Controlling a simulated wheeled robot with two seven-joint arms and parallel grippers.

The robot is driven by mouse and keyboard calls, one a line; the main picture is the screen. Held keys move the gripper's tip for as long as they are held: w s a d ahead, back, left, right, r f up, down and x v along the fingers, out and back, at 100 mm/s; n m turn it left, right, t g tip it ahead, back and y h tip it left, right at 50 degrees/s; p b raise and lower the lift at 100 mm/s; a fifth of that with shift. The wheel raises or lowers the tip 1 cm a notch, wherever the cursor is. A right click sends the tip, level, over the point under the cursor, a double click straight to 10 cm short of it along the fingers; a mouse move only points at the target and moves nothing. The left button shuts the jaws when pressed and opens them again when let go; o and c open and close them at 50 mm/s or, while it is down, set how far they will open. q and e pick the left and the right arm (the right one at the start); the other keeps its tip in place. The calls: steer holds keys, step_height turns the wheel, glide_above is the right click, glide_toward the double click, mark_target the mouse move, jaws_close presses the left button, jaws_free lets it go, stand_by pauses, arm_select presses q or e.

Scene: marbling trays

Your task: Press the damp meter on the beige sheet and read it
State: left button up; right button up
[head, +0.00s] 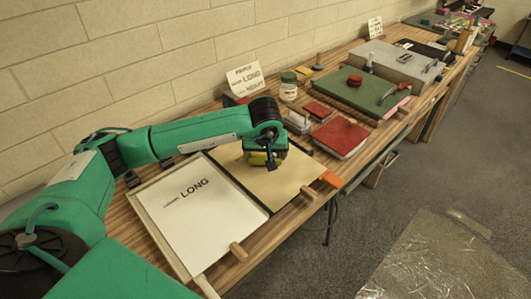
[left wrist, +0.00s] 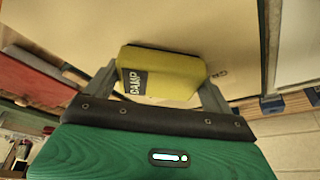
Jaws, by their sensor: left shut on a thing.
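The beige sheet (head: 294,184) lies in a dark-edged tray on the bench, and it also fills the upper middle of the left wrist view (left wrist: 70,24). My left gripper (head: 264,160) is over the upper part of the sheet, pointing down. It is shut on the yellow damp meter (left wrist: 178,74), with one finger at each end. A black label reading "DAMP" shows on the meter. The meter is at or just above the sheet; I cannot tell whether it touches. No reading on the meter is visible. My right gripper is not in view.
A white sheet marked "LONG" (head: 190,215) lies in the tray to the left. A red pad (head: 341,138), a jar (head: 288,87) and a sign card (head: 245,79) stand beyond. An orange block (head: 332,179) sits at the bench's front edge. The block wall is behind.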

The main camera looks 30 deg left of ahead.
arm_select(q)
steer(key=shift+r+p, duration=1.4)
steer(key=shift+r, duration=2)
